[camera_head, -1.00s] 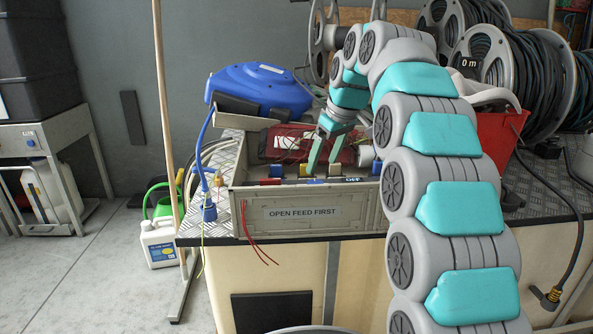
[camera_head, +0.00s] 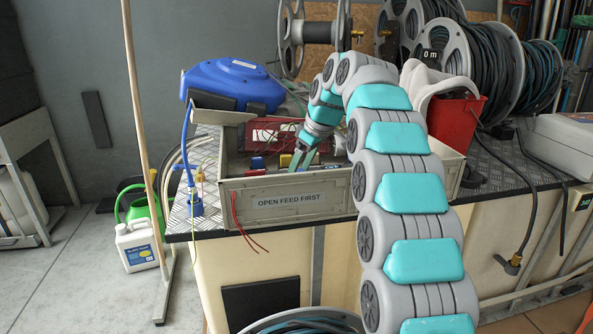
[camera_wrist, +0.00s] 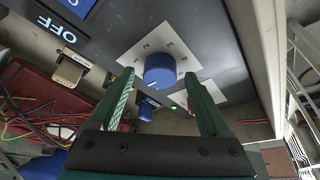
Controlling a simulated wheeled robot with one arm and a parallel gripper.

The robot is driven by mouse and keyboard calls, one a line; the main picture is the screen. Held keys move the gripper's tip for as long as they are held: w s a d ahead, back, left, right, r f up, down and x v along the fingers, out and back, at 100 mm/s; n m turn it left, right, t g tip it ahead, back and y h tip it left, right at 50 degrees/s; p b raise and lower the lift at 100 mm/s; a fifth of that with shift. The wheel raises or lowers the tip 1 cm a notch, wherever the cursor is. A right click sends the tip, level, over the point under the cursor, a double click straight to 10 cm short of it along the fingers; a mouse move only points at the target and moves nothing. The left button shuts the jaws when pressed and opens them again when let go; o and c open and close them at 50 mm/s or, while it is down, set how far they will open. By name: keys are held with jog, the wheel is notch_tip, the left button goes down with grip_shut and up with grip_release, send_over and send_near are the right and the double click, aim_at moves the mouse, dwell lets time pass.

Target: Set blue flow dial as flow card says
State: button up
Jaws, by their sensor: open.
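The blue flow dial (camera_wrist: 160,70) is a round knob on a white plate (camera_wrist: 150,46) in the wrist view. In the head view my gripper (camera_head: 305,158) points down into the grey box marked OPEN FEED FIRST (camera_head: 290,200), and the dial cannot be made out. I cannot identify a flow card.
A dark panel with an OFF label (camera_wrist: 55,27) lies beside the dial. A smaller blue knob (camera_wrist: 147,108) and a green light (camera_wrist: 174,107) are close by. Red cases and loose wires fill part of the box. A blue hose reel (camera_head: 235,83) and red bucket (camera_head: 455,120) stand around it.

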grip_shut()
dwell(0.7)
